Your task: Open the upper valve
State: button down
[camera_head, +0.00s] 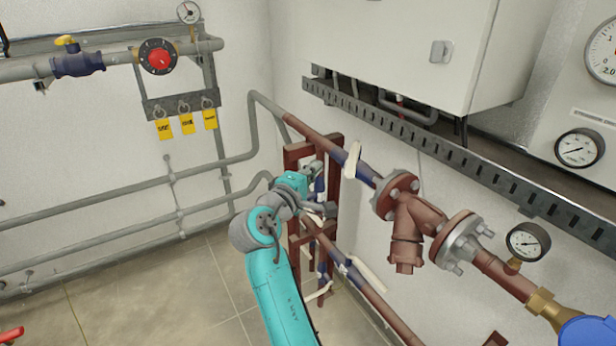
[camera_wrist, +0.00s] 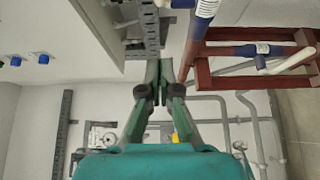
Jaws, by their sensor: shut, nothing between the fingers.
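The upper pipe on the right wall carries a blue valve (camera_head: 367,173) with a cream lever (camera_head: 352,160) standing across the pipe in the head view. My gripper (camera_wrist: 159,66) is shut and empty in the wrist view, its green fingers meeting at the tips. In the head view my teal arm reaches up to the brown frame, left of and below this lever, and the fingertips are hard to make out. The wrist view shows a blue valve part (camera_wrist: 207,8) and another blue valve with a cream lever (camera_wrist: 291,61), both right of the fingers and apart from them.
A brown steel frame (camera_head: 299,155) stands behind my arm. A lower pipe has another cream lever (camera_head: 368,274). A flanged brown fitting (camera_head: 418,218) and a gauge (camera_head: 528,242) lie to the right. A perforated tray (camera_head: 440,150) runs below the white cabinet (camera_head: 410,45).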

aim_at(354, 157)
jog(key=w+d, duration=0.3)
jog(key=d, duration=0.3)
dwell(0.5)
